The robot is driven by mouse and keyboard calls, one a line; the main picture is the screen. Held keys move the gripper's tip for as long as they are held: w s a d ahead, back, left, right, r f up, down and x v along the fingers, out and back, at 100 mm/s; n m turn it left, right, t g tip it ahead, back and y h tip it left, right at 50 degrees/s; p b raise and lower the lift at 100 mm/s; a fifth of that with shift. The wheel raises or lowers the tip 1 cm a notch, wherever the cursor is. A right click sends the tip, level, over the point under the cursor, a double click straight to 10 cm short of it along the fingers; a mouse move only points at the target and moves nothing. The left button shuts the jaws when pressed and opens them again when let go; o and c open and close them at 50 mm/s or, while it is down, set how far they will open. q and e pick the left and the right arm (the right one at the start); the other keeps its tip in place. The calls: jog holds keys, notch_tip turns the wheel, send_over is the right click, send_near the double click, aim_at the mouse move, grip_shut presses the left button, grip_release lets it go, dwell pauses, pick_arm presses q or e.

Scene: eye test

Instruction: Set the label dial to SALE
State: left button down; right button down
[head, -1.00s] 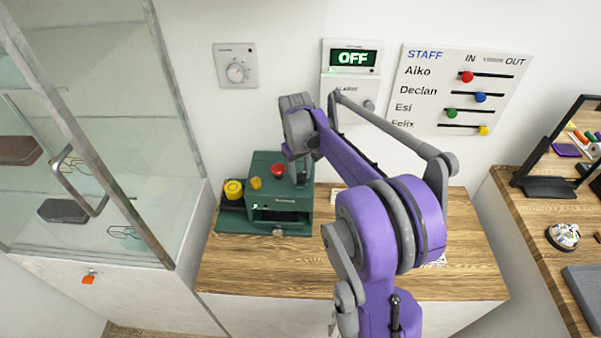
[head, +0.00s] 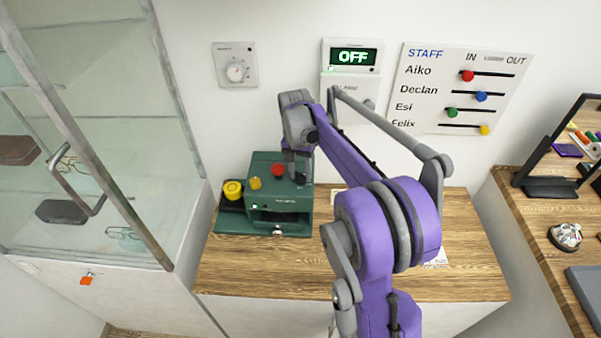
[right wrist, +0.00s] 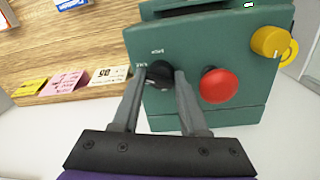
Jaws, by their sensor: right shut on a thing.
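The green label machine (head: 285,218) stands on the wooden counter; it also shows in the right wrist view (right wrist: 230,118). Its black dial (right wrist: 160,73) sits on the top face beside the red button (right wrist: 220,85). Small white words are printed around the dial, too small to read surely. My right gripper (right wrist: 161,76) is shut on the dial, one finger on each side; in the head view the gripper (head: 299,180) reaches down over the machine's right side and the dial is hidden. Which word the dial points at cannot be told. My left gripper is not in view.
A yellow knob (right wrist: 270,41) stands close by on the machine. Several price cards (right wrist: 66,83) lie on the counter. On the wall are a round dial (head: 236,71), an OFF display (head: 352,57) and a staff board (head: 458,88). A glass cabinet (head: 110,130) stands left.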

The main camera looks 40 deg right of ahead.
jog(key=shift+m, duration=0.5)
jog(key=shift+c, duration=2.3)
grip_release()
jog(key=shift+w, duration=0.1)
